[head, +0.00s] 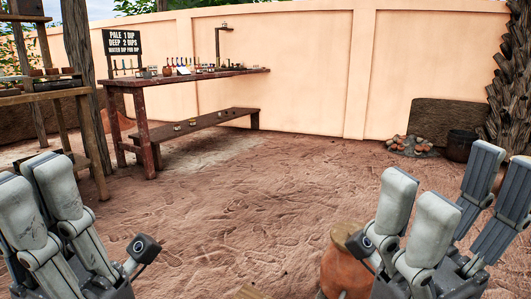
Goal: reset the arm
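My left gripper (40,190) is at the lower left, pointing up, with pale grey finger links and a small camera beside it. Part of it is cut off by the picture's left edge, so its opening is not clear. My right gripper (448,188) is at the lower right, also pointing up. Its pale finger and dark grey finger stand apart with nothing seen between them. Both grippers are raised in front of the head camera, over the ground. Most of both arms is out of view.
A wooden table (190,81) with small items and a sign (122,42) stands at the back left, with a low bench (195,126). An orange clay pot (340,272) is partly hidden by my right gripper. A shelf (40,95) stands left. The middle ground is clear.

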